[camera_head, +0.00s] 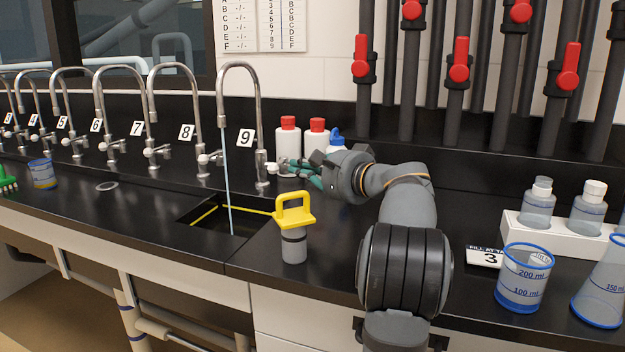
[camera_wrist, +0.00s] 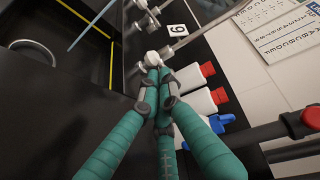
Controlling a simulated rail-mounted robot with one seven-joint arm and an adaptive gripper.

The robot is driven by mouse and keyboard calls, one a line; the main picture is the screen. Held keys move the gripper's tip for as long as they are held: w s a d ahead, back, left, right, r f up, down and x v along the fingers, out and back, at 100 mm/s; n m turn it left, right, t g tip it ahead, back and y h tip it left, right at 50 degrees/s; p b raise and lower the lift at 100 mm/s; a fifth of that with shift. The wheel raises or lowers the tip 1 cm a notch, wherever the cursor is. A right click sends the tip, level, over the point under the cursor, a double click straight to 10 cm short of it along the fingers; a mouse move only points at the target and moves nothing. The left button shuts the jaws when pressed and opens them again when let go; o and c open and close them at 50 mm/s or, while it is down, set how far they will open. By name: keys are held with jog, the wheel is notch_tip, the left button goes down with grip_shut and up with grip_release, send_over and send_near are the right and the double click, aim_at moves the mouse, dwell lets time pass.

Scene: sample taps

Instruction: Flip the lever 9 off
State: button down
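Tap 9 (camera_head: 259,130) has a tall curved metal spout, and a thin blue stream of water (camera_head: 228,185) runs from it into the sink. Its lever (camera_head: 272,168) is a short stub with a pale end on the tap's right side; in the wrist view the pale end (camera_wrist: 152,56) shows just beyond my fingertips. My gripper (camera_head: 284,166) reaches in from the right at lever height. Its teal fingers (camera_wrist: 156,76) are drawn together, with the tips at or very near the lever end. I cannot tell if they touch it. Nothing shows held between them.
White bottles with red caps (camera_head: 288,150) stand close behind my gripper. A yellow-handled grey cylinder (camera_head: 293,247) stands on the counter in front, beside the sink (camera_head: 205,239). Tap 8 (camera_head: 203,162) is to the left. A blue-rimmed beaker (camera_head: 522,290) stands at right.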

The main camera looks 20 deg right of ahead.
jog(key=s+r, duration=0.1)
jog(key=s, duration=0.8)
jog(key=shift+a+r+b, duration=0.15)
jog(key=shift+a+b, duration=0.15)
jog(key=shift+a, duration=0.1)
